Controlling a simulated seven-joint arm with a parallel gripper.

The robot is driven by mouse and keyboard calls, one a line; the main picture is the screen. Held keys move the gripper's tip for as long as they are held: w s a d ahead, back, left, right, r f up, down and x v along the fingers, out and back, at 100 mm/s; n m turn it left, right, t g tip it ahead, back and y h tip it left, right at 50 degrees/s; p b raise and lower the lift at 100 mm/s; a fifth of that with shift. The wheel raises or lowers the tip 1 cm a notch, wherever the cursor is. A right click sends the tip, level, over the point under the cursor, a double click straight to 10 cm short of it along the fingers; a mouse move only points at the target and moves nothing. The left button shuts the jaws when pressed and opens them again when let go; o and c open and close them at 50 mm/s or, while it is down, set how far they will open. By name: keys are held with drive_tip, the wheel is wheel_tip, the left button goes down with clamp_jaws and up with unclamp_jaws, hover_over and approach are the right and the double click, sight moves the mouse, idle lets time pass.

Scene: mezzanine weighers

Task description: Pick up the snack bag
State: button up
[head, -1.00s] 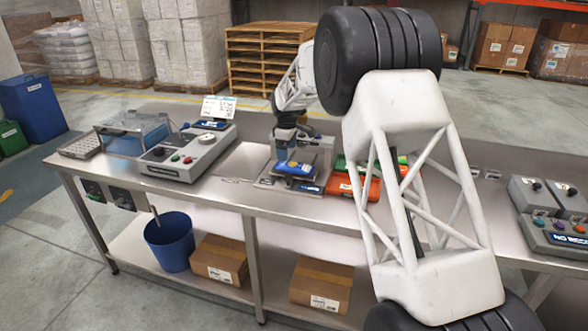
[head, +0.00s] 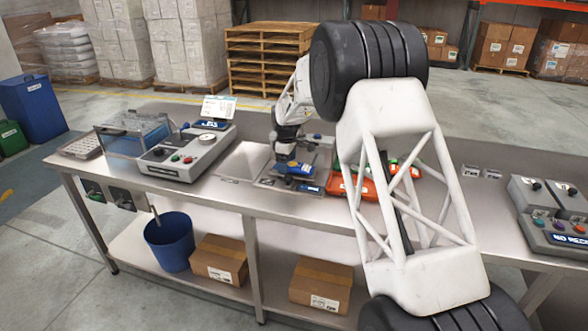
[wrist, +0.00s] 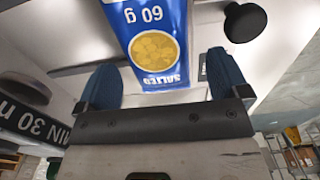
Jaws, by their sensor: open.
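The snack bag (wrist: 158,45) is blue with a yellow round picture, "60 g" and "SALTED" lettering. In the head view, the blue bag (head: 299,169) lies on the weigher (head: 270,181) at the middle of the bench, partly hidden by my gripper. My gripper (head: 285,158) is over the weigher, close to the bag. In the wrist view, my gripper (wrist: 165,78) is open, its two blue fingertips wide apart. The bag's near end shows between them, and its far end is cut off by the frame. I cannot tell the exact height of the fingertips above it.
Orange items (head: 350,187) lie right of the weigher, partly behind my arm. A weigher with coloured buttons (head: 187,153) and a clear-sided box (head: 133,133) stand to the left. A control box (head: 555,225) is at the right. A dark round knob (wrist: 245,22) is near the bag.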

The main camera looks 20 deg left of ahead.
drive_tip(key=shift+f, duration=0.65)
drive_tip(key=shift+c, duration=0.2)
drive_tip(key=c, duration=1)
drive_tip(key=shift+c, duration=0.2)
drive_tip(key=shift+r, duration=1.75)
drive_tip(key=s+d, duration=0.2)
drive_tip(key=s, duration=0.2)
drive_tip(key=s+d+r, duration=0.1)
drive_tip(key=s+d, duration=0.2)
drive_tip(key=s, duration=0.2)
drive_tip(key=s+d, duration=0.2)
drive_tip(key=s, duration=0.3)
drive_tip(key=shift+d+r, duration=0.25)
drive_tip(key=shift+d, duration=0.1)
